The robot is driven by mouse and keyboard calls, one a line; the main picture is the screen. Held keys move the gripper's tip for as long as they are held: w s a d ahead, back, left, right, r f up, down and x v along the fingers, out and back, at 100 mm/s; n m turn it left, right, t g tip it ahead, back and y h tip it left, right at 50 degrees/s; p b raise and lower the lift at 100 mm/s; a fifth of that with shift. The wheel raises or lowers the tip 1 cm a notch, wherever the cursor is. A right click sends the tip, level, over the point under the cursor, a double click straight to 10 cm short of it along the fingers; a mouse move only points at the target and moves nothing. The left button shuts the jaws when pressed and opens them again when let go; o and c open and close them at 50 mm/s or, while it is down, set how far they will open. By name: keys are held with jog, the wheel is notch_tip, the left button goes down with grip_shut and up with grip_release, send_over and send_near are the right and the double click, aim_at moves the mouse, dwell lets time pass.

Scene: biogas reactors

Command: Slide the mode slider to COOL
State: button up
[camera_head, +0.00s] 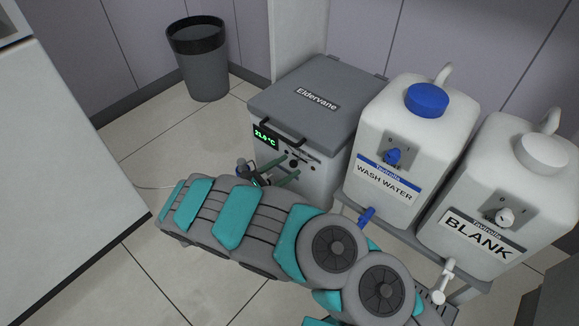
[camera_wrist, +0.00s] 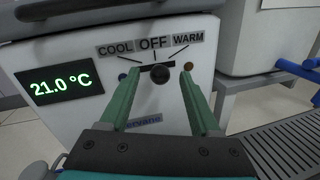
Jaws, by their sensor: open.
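The mode slider is a dark round knob (camera_wrist: 160,74) on a short dark slot, on the front of the Eldervane cooler box (camera_head: 303,95). In the wrist view it stands under the OFF label (camera_wrist: 154,43), with COOL (camera_wrist: 115,49) to its left and WARM (camera_wrist: 188,39) to its right. My gripper (camera_wrist: 158,84) is open, its two green fingers on either side of the knob. I cannot tell whether a finger touches it. In the head view my gripper (camera_head: 285,171) is at the box front. A green display (camera_wrist: 59,86) reads 21.0 °C.
A WASH WATER container (camera_head: 405,140) with a blue cap and a BLANK container (camera_head: 500,190) stand on a rack right of the box. A dark bin (camera_head: 204,70) stands at the back left. The tiled floor left of the box is mostly clear.

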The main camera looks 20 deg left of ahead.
jog(key=shift+w+d, duration=0.4)
jog(key=shift+w, duration=0.1)
grip_shut()
dwell(1.2)
